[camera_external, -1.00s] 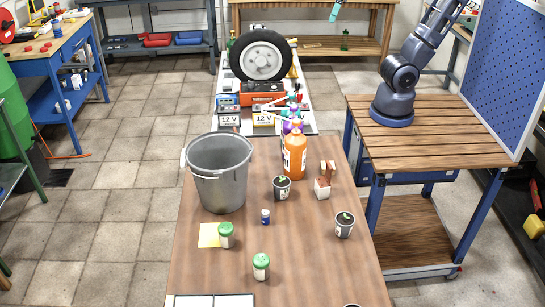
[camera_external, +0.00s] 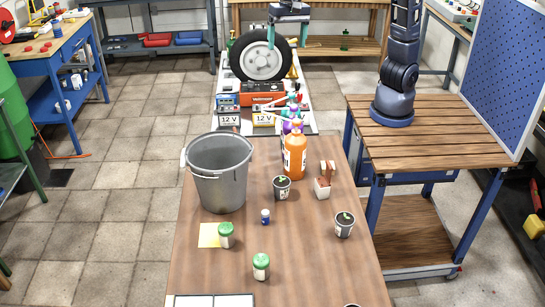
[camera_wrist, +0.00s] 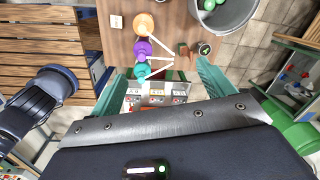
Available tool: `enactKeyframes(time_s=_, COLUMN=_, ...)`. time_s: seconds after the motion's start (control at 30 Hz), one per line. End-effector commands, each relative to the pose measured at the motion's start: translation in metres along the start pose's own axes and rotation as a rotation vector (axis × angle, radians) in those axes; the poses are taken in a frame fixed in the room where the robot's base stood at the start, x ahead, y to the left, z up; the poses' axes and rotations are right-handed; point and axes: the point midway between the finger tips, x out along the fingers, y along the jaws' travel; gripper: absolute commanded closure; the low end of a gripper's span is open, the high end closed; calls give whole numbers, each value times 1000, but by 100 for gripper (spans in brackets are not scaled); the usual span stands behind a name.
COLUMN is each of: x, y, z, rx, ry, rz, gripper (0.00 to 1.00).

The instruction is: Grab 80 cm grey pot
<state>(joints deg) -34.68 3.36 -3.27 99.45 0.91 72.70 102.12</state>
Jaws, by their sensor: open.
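A large grey bucket-like pot (camera_external: 222,180) with a handle stands upright at the left of the wooden table. Its rim shows at the top right of the wrist view (camera_wrist: 256,14). Two small dark grey pots with green sprouts, one near the bottle (camera_external: 282,190) and one to its right (camera_external: 344,227), stand on the same table. I cannot tell which pot has the 80 cm size. My gripper (camera_external: 287,33) is high at the back, in front of the wheel in the picture, apart from every pot. Its teal fingers (camera_wrist: 162,88) are spread and empty in the wrist view.
An orange bottle (camera_external: 295,157), small purple and teal items, green-lidded jars (camera_external: 261,266) and a blue-capped vial (camera_external: 265,216) share the table. Behind are 12 V boxes (camera_external: 264,120) and a wheel (camera_external: 258,60). Some tabletop at front right is bare.

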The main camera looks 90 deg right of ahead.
Motion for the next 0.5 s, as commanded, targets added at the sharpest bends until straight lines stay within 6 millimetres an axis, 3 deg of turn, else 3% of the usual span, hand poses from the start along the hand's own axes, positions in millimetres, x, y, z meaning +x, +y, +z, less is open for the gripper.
enactKeyframes(time_s=0.03, x=7, y=-10, z=16, rx=32, ry=3, rz=12, gripper=19)
enactKeyframes(time_s=0.2, x=20, y=-28, z=49, rx=133, ry=12, rz=34, gripper=19)
enactKeyframes(time_s=0.5, x=39, y=-47, z=89, rx=247, ry=29, rz=58, gripper=19)
